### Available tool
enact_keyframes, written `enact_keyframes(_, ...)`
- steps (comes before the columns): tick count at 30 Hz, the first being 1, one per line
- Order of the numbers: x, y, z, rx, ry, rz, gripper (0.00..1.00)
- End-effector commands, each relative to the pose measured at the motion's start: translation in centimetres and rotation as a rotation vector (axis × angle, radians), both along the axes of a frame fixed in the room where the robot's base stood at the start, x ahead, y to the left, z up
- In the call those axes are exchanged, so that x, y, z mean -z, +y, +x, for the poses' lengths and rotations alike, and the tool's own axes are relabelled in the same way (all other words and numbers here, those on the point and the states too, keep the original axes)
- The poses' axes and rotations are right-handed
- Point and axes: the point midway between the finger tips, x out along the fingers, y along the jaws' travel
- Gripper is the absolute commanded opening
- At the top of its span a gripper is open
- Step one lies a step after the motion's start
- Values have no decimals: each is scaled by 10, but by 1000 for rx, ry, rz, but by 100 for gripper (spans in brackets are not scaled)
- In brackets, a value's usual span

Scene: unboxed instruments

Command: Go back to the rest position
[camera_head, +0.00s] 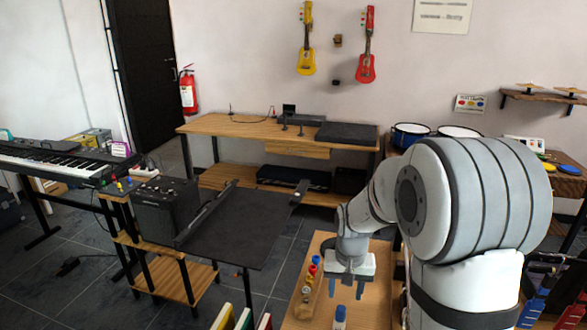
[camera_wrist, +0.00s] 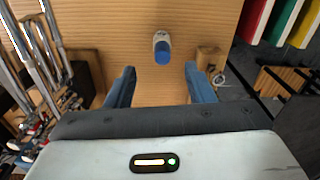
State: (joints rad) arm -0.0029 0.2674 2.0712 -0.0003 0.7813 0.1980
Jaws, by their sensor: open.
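My gripper (camera_head: 346,288) is open and hangs over a wooden tabletop (camera_head: 372,308) at the lower middle of the head view. In the wrist view my gripper (camera_wrist: 160,71) shows two blue fingers spread apart with nothing between them. A small white bottle with a blue cap (camera_wrist: 161,50) stands on the wood beyond the fingertips, apart from them. The same blue-capped bottle (camera_head: 340,318) shows at the bottom edge of the head view.
A wooden holder (camera_head: 305,295) with red, blue and yellow items is left of my gripper. A black tray-like stand (camera_head: 235,235) is further left. A wooden workbench (camera_head: 240,127) stands behind. Colored panels (camera_wrist: 285,18) are at the wrist view's upper right.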

Motion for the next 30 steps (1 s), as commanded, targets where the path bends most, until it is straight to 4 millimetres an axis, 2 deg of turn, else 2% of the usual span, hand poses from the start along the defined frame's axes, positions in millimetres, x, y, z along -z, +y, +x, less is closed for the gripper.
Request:
enact_keyframes(3, -34, 0, -28, -29, -42, -2, 48)
enact_keyframes(9, -79, -1, -87, -88, -110, -8, 48)
enact_keyframes(13, -98, -1, -127, -126, -153, -13, 48)
enact_keyframes(18, -109, -1, -170, -166, -198, -22, 48)
enact_keyframes(24, -111, -3, -195, -191, -222, -28, 48)
enact_keyframes(30, -111, -3, -197, -194, -223, -29, 48)
